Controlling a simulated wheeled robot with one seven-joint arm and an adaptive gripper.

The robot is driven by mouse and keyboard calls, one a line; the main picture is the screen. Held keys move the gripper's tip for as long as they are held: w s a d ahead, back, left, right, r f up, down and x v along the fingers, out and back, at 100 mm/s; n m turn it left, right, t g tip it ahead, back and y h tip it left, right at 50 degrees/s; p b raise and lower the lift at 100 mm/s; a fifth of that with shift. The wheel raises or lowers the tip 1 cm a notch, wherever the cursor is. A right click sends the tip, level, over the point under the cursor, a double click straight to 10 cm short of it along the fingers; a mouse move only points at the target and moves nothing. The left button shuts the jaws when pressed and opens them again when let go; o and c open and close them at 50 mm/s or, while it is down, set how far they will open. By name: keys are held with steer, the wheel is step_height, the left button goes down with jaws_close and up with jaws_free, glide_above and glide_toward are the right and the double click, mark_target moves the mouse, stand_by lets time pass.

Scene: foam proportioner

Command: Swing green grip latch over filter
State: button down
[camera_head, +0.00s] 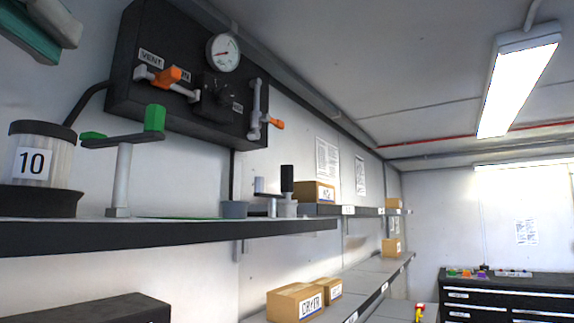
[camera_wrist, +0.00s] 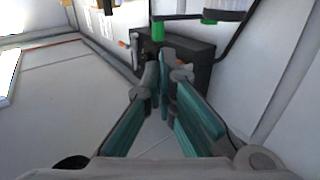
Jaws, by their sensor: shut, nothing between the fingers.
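The filter (camera_head: 40,160) is a pale cylinder with a dark lid and a "10" label, just left of the post. The grip end points right, away from the filter; the left tip is close to the lid's edge. The grip hangs inverted in the wrist view (camera_wrist: 158,30). My gripper (camera_wrist: 157,75), with teal finger pads, is shut and empty, apart from the latch. Part of it shows top left in the head view.
A black panel (camera_head: 190,85) with a gauge (camera_head: 223,52) and orange-handled valves hangs on the wall behind the latch. Boxes (camera_head: 296,302) stand on a lower shelf.

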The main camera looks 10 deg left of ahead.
steer(key=shift+w+d+f, duration=0.1)
steer(key=shift+w, duration=0.05)
glide_toward(153, 116)
steer(key=w, duration=0.2)
steer(key=w+a, duration=0.1)
steer(key=w, duration=0.3)
steer(key=shift+w+a+p, duration=0.3)
steer(key=shift+w+p, duration=0.05)
steer(key=shift+w, duration=0.05)
stand_by(0.4)
steer(key=shift+w+d+n+y+b, duration=0.25)
steer(key=shift+n+y+b, duration=0.15)
steer(key=shift+y+b, duration=0.3)
